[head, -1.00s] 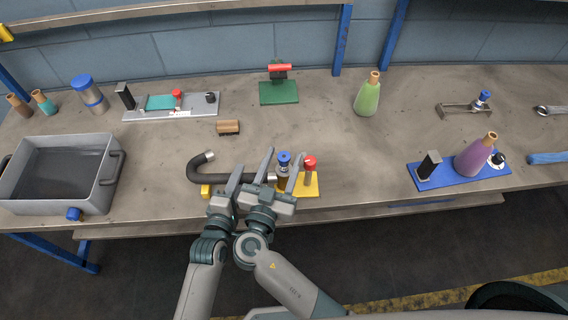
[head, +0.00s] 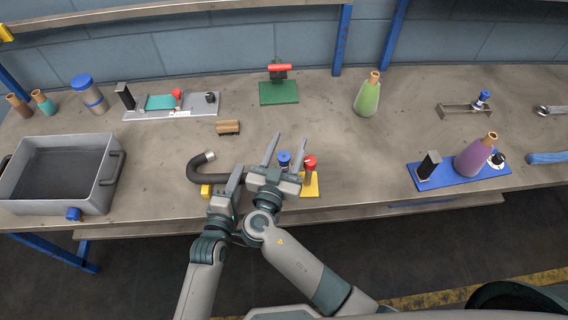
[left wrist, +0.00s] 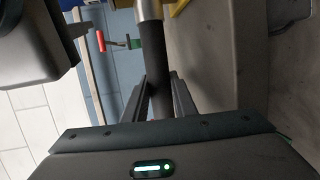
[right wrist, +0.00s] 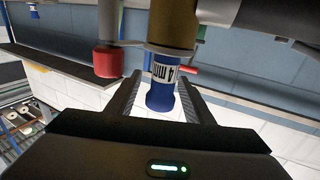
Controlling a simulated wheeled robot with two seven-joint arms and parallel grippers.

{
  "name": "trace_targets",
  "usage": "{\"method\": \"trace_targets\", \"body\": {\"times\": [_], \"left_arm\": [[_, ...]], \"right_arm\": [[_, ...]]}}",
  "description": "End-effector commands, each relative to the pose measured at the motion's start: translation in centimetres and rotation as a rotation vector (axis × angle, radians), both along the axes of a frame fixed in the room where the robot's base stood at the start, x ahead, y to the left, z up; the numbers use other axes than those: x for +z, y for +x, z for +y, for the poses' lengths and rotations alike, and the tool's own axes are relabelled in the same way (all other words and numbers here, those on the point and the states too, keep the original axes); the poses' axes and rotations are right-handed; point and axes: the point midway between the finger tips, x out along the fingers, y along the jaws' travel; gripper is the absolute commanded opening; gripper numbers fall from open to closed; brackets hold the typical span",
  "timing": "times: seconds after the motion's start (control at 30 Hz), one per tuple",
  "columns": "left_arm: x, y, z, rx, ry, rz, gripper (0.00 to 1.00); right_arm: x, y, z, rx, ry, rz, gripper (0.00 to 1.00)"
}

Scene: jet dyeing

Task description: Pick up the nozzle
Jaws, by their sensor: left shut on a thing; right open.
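The small piece with a blue end, which looks like the nozzle (head: 284,157), stands by a red-topped fitting (head: 310,162) on a yellow base (head: 311,189). In the right wrist view, the nozzle (right wrist: 161,92) has a brass-coloured body and a white label reading "4 MM". My right gripper (head: 286,147) is open. Its fingers (right wrist: 158,90) lie on either side of the blue end, with gaps visible. My left gripper (head: 234,181) is shut on a black curved hose (head: 194,172). The hose (left wrist: 158,70) passes between its fingers in the left wrist view.
My two grippers are close together at the front edge. A grey basin (head: 112,177) stands left, and a wooden block (head: 228,127) lies behind the hose. A green stand (head: 279,93) is farther back. The bench right of the yellow base is clear up to a blue tray (head: 447,182).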

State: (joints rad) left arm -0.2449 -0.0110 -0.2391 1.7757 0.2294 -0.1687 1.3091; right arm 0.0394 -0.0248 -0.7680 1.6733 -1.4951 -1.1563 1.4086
Motion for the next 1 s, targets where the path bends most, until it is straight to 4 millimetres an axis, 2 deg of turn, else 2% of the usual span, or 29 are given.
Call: {"method": "trace_targets", "body": {"times": [0.07,0.1,0.27,0.3,0.67,0.87,1.0], "left_arm": [[-0.1,0.0,0.0,0.000,0.001,0.002,0.01],[-0.1,0.0,0.0,0.000,0.001,0.002,0.01],[-0.1,0.0,0.0,0.000,0.001,0.002,0.01],[-0.1,0.0,0.0,0.000,0.001,0.002,0.01],[-0.1,0.0,0.0,0.000,0.001,0.002,0.01],[-0.1,0.0,0.0,0.000,0.001,0.002,0.01],[-0.1,0.0,0.0,0.000,0.001,0.002,0.01]], "right_arm": [[0.0,0.0,0.0,0.000,0.000,0.000,0.47],[0.0,0.0,0.0,0.000,0.000,0.000,0.42],[0.0,0.0,0.0,0.000,0.000,0.000,0.04],[0.0,0.0,0.0,0.000,0.000,0.000,0.02],[0.5,0.0,0.0,0.000,0.002,-0.001,0.02],[2.5,0.0,0.0,-0.001,0.003,-0.002,0.02],[4.7,-0.1,0.0,-0.001,0.006,-0.002,0.02]]}}
